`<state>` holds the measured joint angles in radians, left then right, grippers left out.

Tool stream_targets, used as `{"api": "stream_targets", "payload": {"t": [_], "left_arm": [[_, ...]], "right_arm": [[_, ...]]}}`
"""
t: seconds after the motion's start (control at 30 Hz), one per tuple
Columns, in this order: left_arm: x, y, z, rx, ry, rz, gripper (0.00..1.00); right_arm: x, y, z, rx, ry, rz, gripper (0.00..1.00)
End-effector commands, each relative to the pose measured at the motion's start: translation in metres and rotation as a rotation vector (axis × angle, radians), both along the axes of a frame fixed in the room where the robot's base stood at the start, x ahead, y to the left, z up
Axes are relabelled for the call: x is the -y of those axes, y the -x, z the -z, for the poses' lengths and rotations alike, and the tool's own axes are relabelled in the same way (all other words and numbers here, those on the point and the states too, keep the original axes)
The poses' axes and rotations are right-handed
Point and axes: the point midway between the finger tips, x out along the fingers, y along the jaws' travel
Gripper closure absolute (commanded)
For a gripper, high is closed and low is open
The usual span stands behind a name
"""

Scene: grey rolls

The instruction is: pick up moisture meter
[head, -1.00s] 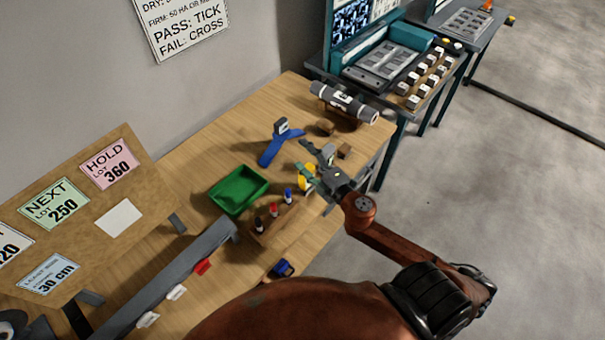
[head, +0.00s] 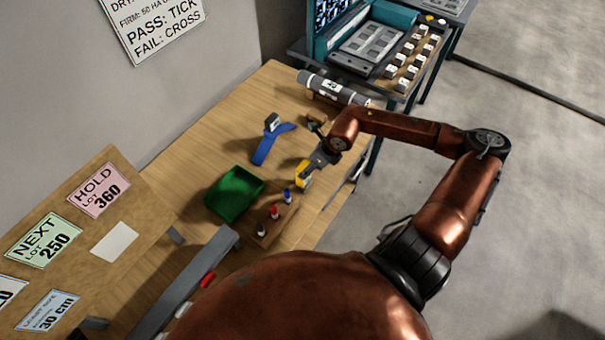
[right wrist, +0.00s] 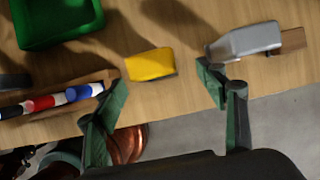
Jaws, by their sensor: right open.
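A small yellow block-like device (head: 302,175), which I take for the moisture meter, lies on the wooden table near its right edge. It also shows in the right wrist view (right wrist: 151,65), lying flat, with no readable marking. My right gripper (head: 311,166) is over it in the head view and partly hides it. In the right wrist view my right gripper (right wrist: 163,92) has its green fingers wide apart and empty. The yellow device lies just beyond the fingertips, nearer the left finger. My left gripper is not in view.
A green tray (head: 234,194) and a wooden rack (head: 271,230) with coloured markers lie left of the meter. A blue forked item (head: 268,143) and a grey roll (head: 333,88) are farther back. A grey block-shaped tool (right wrist: 243,42) lies by the right finger.

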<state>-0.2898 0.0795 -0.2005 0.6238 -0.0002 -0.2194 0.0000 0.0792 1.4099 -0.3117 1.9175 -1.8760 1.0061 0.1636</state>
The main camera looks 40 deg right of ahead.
Motion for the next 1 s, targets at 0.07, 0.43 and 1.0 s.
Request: {"api": "stream_targets", "payload": {"t": [0.07, 0.43, 1.0], "left_arm": [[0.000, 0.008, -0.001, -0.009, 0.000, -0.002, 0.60], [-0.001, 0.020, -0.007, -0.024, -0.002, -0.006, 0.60], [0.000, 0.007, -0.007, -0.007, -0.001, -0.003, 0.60]], "right_arm": [[-0.003, -0.004, 0.006, 0.002, -0.003, -0.002, 0.35], [-0.013, -0.020, 0.047, 0.002, -0.004, 0.001, 0.35], [-0.013, -0.021, 0.051, 0.002, -0.003, 0.000, 0.54]]}}
